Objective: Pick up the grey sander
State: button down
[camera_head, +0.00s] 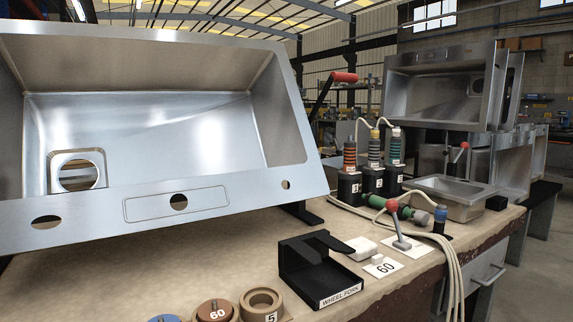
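A small grey tool with a red ball knob (401,241) stands on a white card on the bench, right of centre; it may be the grey sander, but I cannot tell for certain. Its thin shaft leans up and left to the knob. A green tool (411,213) lies just behind it, with a dark, blue-topped piece (440,217) at its right. My gripper is not in view.
A large steel sink (240,205) leans on the left of the bench. Several black numbered stands (373,180) and loose cables (440,250) crowd the right. Brown rings (262,301) sit at the front.

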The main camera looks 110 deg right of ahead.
aim_at(372, 170)
jog(key=z, duration=0.45)
jog(key=k+j+z, duration=0.1)
jog(key=z, duration=0.85)
jog(key=k+z, duration=0.1)
jog(key=z, duration=0.4)
jog(key=k+z, duration=0.1)
jog(key=z, duration=0.8)
jog(key=i+j+z, duration=0.1)
jog(key=z, duration=0.8)
jog(key=j+z, duration=0.15)
jog(key=z, duration=0.3)
jog(key=i+j+z, duration=0.1)
jog(key=z, duration=0.35)
